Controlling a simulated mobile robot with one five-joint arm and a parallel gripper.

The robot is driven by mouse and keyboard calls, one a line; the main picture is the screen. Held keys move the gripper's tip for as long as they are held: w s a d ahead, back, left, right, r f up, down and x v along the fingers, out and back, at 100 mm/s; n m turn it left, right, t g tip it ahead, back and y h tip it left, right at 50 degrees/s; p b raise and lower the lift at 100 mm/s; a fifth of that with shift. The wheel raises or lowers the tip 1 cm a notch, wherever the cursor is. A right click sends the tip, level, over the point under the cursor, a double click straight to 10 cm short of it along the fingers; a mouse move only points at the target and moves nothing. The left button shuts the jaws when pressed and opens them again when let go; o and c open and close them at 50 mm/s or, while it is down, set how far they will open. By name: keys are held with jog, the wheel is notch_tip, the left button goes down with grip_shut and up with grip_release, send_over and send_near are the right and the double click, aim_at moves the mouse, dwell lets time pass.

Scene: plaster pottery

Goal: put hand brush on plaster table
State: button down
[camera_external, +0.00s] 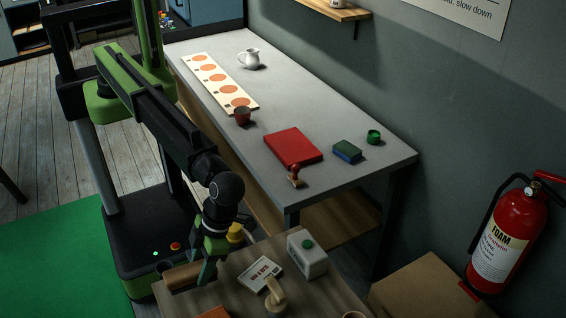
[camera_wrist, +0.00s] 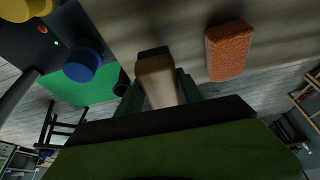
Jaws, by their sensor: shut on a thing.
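My gripper (camera_external: 208,266) points down at the left edge of the small wooden table (camera_external: 240,292). It is shut on a wooden-handled thing that looks like the hand brush (camera_external: 183,276). In the wrist view the hand brush (camera_wrist: 156,80) lies between the fingers (camera_wrist: 157,92), with a pale body, a brown part and a dark end. Whether it still touches the wooden table is unclear. The long grey-topped table (camera_external: 345,172), apparently the plaster table, stands behind along the wall.
On the grey table are a board with orange discs (camera_external: 222,82), white jug (camera_external: 250,59), red cup (camera_external: 243,116), red book-like block (camera_external: 293,147), stamp (camera_external: 296,176), blue-green block (camera_external: 347,151) and green pot (camera_external: 374,137). A white container (camera_external: 307,255) stands near my gripper. An orange block (camera_wrist: 229,50) lies beside the brush.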

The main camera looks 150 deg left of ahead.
notch_tip(320, 180, down, 4)
jog(key=b, duration=0.4)
jog(key=shift+f, duration=0.2)
jog(key=shift+r, duration=0.25)
jog(key=shift+f, duration=0.2)
jog(key=c, duration=0.8)
grip_release()
jog(key=shift+o, duration=0.2)
